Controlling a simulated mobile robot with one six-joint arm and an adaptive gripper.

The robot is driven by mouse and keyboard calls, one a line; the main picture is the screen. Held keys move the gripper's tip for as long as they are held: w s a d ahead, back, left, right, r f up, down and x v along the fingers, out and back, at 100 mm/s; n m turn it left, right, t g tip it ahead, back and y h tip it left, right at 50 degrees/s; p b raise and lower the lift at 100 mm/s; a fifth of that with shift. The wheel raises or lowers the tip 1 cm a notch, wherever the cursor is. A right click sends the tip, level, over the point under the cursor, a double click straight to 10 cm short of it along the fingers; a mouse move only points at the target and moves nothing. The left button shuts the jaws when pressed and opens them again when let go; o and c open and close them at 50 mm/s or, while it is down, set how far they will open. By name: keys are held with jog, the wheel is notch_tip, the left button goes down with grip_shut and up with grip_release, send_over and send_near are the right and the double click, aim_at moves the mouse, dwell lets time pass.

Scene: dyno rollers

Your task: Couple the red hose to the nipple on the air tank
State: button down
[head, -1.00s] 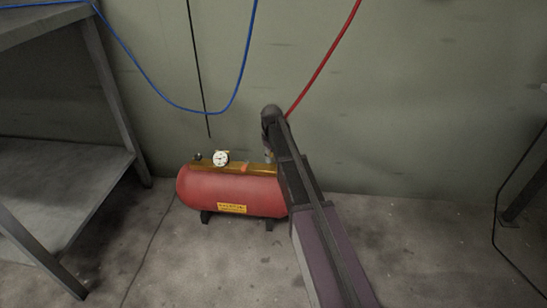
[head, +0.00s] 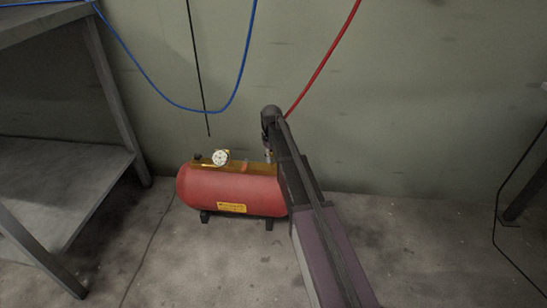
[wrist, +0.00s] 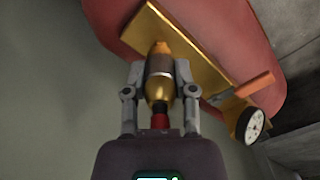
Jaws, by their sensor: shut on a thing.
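The red air tank (head: 230,190) lies on its feet on the floor by the wall. A brass plate (wrist: 205,65) runs along its top. My gripper (wrist: 160,72) is shut on the brass and silver coupler (wrist: 160,88) of the red hose, with a finger on each side. The red hose (head: 325,65) hangs from above to my arm's end, and its red end (wrist: 160,122) shows below the coupler. The coupler's far end is at a small orange-gold piece (wrist: 160,47) over the plate. The nipple is not clearly visible, and I cannot tell whether they are engaged.
A white gauge (head: 221,157) and an orange lever (wrist: 250,88) stand on the tank top. A blue hose (head: 180,108) and a black line (head: 197,70) hang at left. A grey shelf (head: 70,170) stands at left. The floor right of my arm is mostly clear.

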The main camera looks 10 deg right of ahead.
jog(key=shift+f+b, duration=0.35)
jog(key=shift+c, duration=1.8)
grip_release()
jog(key=s+r+m+p, duration=0.3)
jog(key=s+r+p, duration=0.7)
jog(key=s, duration=0.5)
jog(key=s+r+m+p, duration=0.2)
jog(key=s+r+p, duration=0.8)
jog(key=s, duration=0.5)
notch_tip(320, 180, up, 36)
jog(key=w+p, duration=0.1)
jog(key=p, duration=3.5)
jog(key=shift+d+r, duration=0.25)
jog(key=shift+d, duration=0.1)
